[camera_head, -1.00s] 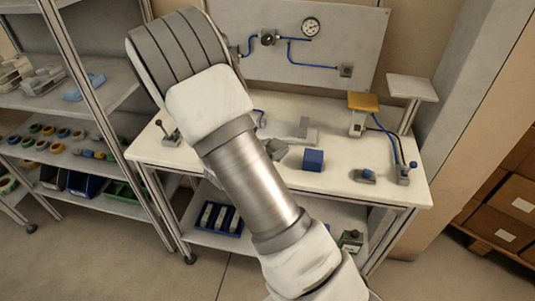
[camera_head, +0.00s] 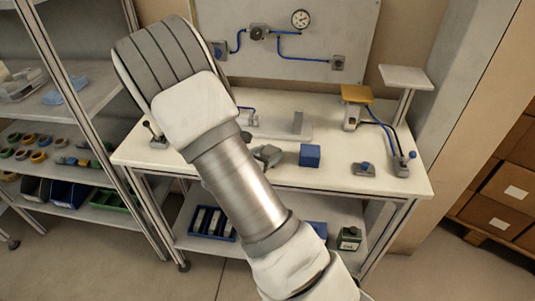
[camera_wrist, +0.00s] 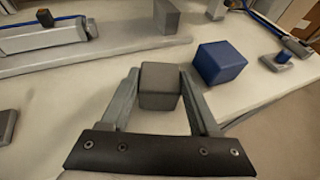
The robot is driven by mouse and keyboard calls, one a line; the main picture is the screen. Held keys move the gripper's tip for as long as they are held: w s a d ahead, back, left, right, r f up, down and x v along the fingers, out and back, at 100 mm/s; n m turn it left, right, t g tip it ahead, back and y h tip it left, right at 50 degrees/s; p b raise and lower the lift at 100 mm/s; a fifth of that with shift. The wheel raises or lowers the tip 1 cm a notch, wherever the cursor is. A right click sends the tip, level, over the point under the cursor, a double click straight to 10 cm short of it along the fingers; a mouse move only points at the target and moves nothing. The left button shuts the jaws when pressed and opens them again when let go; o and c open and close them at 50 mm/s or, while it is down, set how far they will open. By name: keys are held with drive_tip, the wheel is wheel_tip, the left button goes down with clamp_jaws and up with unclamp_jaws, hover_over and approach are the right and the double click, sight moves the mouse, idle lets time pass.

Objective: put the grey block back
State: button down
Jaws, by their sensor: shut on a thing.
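The grey block (camera_wrist: 160,88) is between the two fingers of my gripper (camera_wrist: 160,80) in the wrist view, and the fingers are shut on it. How far it is above the bench top cannot be told. A blue block (camera_wrist: 218,63) stands on the white bench just right of the grey block, apart from it. The blue block also shows in the head view (camera_head: 309,155). There my arm covers part of the bench, and the gripper end shows only as a small grey shape left of the blue block.
A grey fixture with an upright plate (camera_head: 298,123) stands behind on the bench (camera_head: 385,187). A yellow-topped press (camera_head: 357,95), a blue button box (camera_head: 364,169) and a lever (camera_head: 402,165) are at the right. A shelf rack (camera_head: 75,105) stands left. Bare bench lies right of the blue block.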

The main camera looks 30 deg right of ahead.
drive_tip(key=shift+f, duration=0.25)
drive_tip(key=shift+c, duration=0.6)
unclamp_jaws()
drive_tip(key=shift+r, duration=0.1)
drive_tip(key=shift+r, duration=0.1)
